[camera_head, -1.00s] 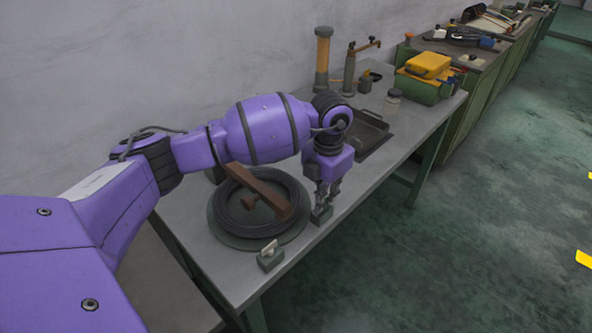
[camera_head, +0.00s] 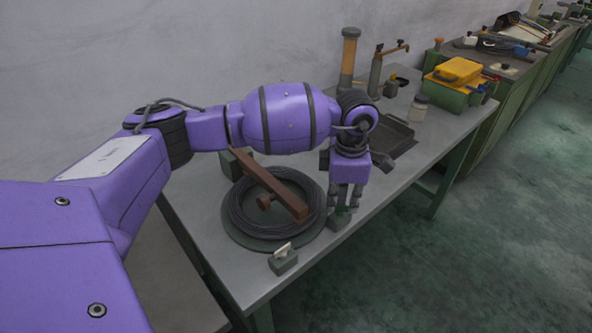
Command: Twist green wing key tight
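My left gripper (camera_head: 343,205) points down at a small grey-green block (camera_head: 337,222) near the table's front edge, right of the cable coil. A bit of green, likely the green wing key (camera_head: 341,209), shows between and under its fingertips. The fingers hide most of the key, and I cannot tell whether they press on it. A second small block (camera_head: 284,263) with a cream wing key (camera_head: 283,248) on top stands to the left, in front of the coil. My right gripper is not in view.
The black cable coil (camera_head: 240,215) lies on a round plate, with a brown bar (camera_head: 272,182) across it. A dark tray (camera_head: 392,140), a jar (camera_head: 419,107) and an orange-brown cylinder (camera_head: 348,62) stand farther back on the grey table (camera_head: 240,280).

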